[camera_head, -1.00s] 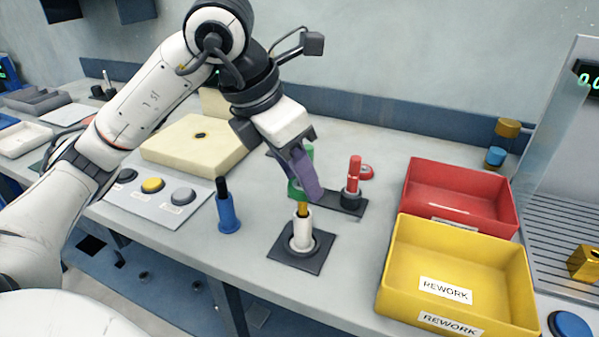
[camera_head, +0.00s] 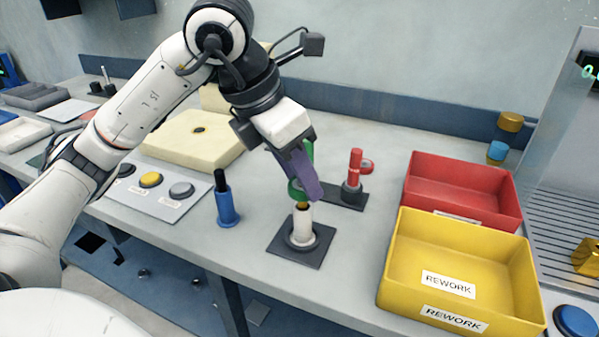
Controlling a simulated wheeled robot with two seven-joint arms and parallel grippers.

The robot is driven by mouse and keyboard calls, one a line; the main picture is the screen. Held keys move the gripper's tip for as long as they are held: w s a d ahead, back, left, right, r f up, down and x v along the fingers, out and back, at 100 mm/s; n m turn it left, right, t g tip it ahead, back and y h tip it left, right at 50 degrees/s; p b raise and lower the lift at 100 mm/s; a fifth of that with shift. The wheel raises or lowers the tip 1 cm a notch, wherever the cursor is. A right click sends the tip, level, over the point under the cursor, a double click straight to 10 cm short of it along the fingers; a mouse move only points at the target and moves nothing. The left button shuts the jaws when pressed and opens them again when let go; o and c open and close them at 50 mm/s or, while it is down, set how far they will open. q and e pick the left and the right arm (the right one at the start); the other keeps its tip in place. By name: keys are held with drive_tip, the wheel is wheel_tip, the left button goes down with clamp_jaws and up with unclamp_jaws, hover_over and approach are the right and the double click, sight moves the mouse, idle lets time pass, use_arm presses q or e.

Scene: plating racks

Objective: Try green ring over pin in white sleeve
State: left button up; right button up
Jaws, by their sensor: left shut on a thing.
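My left gripper (camera_head: 306,190) has purple fingers and is shut on the green ring (camera_head: 297,190), which shows at the left of the fingertips. The ring is just above the white sleeve (camera_head: 302,228), which stands upright on a dark square base (camera_head: 285,246). A short piece of the brass-coloured pin (camera_head: 302,206) shows between ring and sleeve. The pin's top is hidden, so I cannot tell whether the ring is around it or in front of it. My right gripper is not in view.
Behind the fingers is a green upright part (camera_head: 309,152). A red post (camera_head: 353,175) stands close to the right. A blue sleeve with a black pin (camera_head: 226,203) stands left. Yellow (camera_head: 388,270) and red (camera_head: 408,185) bins are at right. A cream block (camera_head: 175,143) lies behind.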

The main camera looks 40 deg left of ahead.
sight(300, 189)
use_arm(q)
drive_tip(key=shift+f+b, duration=0.6)
drive_tip(key=shift+f, duration=0.05)
drive_tip(key=shift+r, duration=0.15)
idle(1.1)
drive_tip(key=shift+r+p, duration=2.75)
drive_tip(key=shift+r, duration=0.35)
drive_tip(key=shift+f, duration=0.1)
